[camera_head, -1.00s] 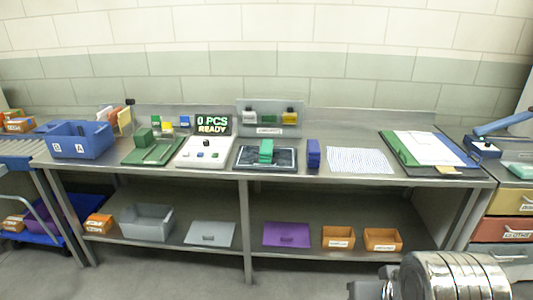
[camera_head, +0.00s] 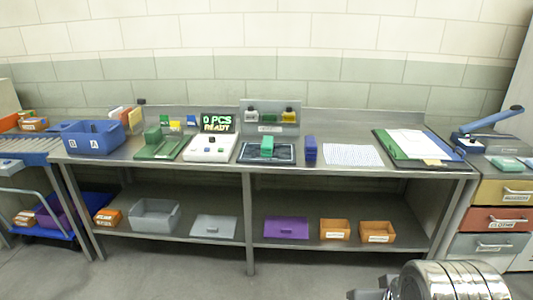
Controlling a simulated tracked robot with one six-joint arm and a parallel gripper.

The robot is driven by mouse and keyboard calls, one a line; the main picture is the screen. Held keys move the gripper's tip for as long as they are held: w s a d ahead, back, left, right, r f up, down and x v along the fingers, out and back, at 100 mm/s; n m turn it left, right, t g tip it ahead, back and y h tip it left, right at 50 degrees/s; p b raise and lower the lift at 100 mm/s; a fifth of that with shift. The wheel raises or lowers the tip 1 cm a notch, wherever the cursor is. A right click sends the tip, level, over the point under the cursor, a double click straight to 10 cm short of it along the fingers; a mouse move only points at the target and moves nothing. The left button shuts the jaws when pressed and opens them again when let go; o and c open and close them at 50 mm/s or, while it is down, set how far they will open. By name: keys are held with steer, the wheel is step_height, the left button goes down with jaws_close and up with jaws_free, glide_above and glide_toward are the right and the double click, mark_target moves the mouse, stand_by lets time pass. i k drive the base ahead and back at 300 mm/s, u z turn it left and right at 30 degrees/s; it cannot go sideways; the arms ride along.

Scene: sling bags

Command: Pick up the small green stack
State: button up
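A small green stack (camera_head: 267,146) stands on a dark tray (camera_head: 284,160) near the middle of the steel bench. Another green block (camera_head: 153,134) sits on a green board (camera_head: 148,154) farther left, so two green items of similar size show. A shiny ribbed metal part of my own arm shows at the bottom right, well in front of the bench.
A blue stack (camera_head: 310,148) stands right of the dark tray. A white device (camera_head: 211,148) with a display (camera_head: 218,123) reading "0 PCS READY" is to its left. A blue bin (camera_head: 92,138) is at the bench's left. Open floor lies in front of the bench.

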mark_target(268, 141)
steer(key=k, duration=0.25)
steer(key=u, duration=0.7)
steer(key=i, duration=0.95)
steer(key=u, duration=0.9)
steer(key=i, duration=1.8)
steer(key=z, duration=1)
steer(key=i, duration=0.9)
steer(key=z, duration=0.65)
